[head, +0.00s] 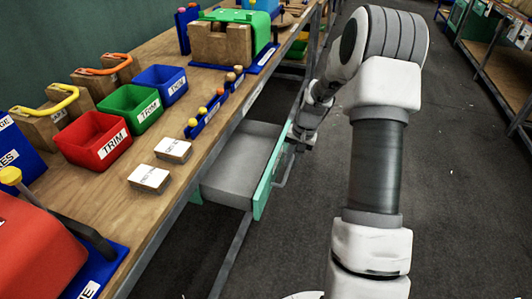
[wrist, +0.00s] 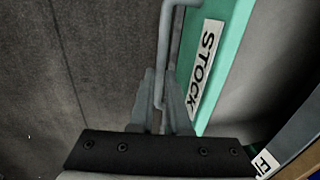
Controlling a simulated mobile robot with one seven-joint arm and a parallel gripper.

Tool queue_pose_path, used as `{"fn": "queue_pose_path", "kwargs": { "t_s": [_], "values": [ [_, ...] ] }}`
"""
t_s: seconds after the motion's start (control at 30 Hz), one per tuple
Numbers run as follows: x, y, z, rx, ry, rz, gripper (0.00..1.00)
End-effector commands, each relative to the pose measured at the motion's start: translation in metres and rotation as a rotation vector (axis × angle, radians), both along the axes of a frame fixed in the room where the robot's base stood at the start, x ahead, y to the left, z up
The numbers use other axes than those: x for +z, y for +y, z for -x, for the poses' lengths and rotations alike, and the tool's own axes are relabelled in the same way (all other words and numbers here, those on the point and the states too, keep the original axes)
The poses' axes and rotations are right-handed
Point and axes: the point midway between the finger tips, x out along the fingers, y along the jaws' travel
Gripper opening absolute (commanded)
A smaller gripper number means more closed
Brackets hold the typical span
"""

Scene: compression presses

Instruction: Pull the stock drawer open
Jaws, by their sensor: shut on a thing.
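The stock drawer (head: 236,164) stands pulled out from under the workbench, and its grey inside shows empty in the head view. Its green front (head: 268,178) faces the aisle and carries a STOCK label (wrist: 205,68) in the wrist view. A grey bar handle (wrist: 164,40) runs along that front; part of it also shows in the head view (head: 282,168). My gripper (wrist: 160,88) is shut on the handle, with one finger on each side of the bar. In the head view my gripper (head: 299,136) is at the far end of the drawer front.
The wooden workbench (head: 190,138) carries a red bin (head: 92,140), a green bin (head: 130,108) and a blue bin (head: 160,84). Two labelled blocks lie near its edge. A red press stands at lower left, a green one at the back. The dark aisle floor (head: 300,225) is clear.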

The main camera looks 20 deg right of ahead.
Motion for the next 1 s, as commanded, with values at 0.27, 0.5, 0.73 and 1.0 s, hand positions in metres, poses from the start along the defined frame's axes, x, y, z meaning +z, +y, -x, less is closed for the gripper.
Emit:
{"fn": "queue_pose_path", "kwargs": {
  "t_s": [0.27,0.5,0.73,1.0],
  "values": [
    [0.0,-0.053,0.04,-0.004,0.005,-0.001,0.0],
    [-0.001,-0.071,0.053,0.0,0.005,-0.001,0.0],
    [-0.001,-0.074,0.055,0.001,0.005,-0.001,0.0],
    [-0.001,-0.074,0.055,0.001,0.004,-0.001,0.29]
  ]
}}
